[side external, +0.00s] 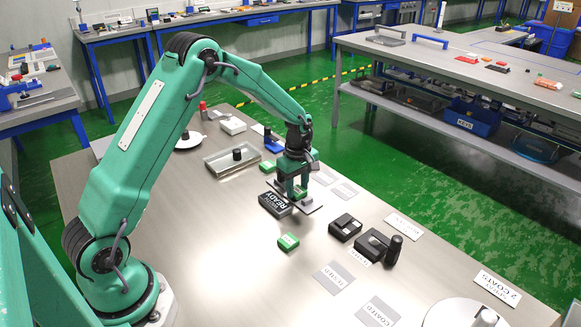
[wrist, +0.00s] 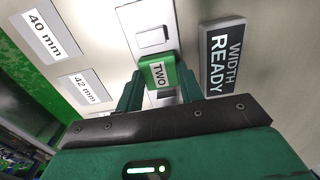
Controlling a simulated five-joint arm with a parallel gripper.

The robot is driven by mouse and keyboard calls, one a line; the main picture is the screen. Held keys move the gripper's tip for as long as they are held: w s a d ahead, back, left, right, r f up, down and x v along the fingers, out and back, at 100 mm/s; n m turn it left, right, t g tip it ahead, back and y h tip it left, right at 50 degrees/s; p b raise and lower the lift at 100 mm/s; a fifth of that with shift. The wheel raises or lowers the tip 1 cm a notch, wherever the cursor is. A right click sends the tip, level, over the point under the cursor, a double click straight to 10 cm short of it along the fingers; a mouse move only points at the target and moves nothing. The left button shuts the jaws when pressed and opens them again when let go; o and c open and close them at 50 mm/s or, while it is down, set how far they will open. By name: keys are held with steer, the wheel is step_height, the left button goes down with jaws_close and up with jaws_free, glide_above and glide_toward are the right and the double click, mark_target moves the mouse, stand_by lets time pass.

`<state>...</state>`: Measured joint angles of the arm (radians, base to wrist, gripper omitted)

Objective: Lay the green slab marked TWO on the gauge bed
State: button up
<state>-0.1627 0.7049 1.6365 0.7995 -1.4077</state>
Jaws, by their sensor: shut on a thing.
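My gripper (wrist: 150,88) is shut on the green slab marked TWO (wrist: 157,74), with one finger on each side of it. In the side external view my gripper (side external: 297,190) points down, and the slab (side external: 301,194) shows as a bit of green between the fingers. Below it is a light grey plate (wrist: 128,20) with raised square pads, which looks like the gauge bed; its edge also shows in the side external view (side external: 312,208). The slab hides part of the plate. I cannot tell whether the slab touches it.
A dark WIDTH READY block (side external: 274,204) stands close beside the plate. Other green slabs lie in front (side external: 288,242) and behind (side external: 267,166). Black devices (side external: 345,228) and a black cylinder (side external: 394,250) stand to the right. A shallow tray (side external: 215,163) is at the back.

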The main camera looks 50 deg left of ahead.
mark_target(297, 190)
steer(key=shift+f, duration=0.1)
steer(key=o, duration=1)
steer(key=shift+o, duration=0.2)
step_height(297, 190, up, 12)
stand_by(0.3)
stand_by(0.5)
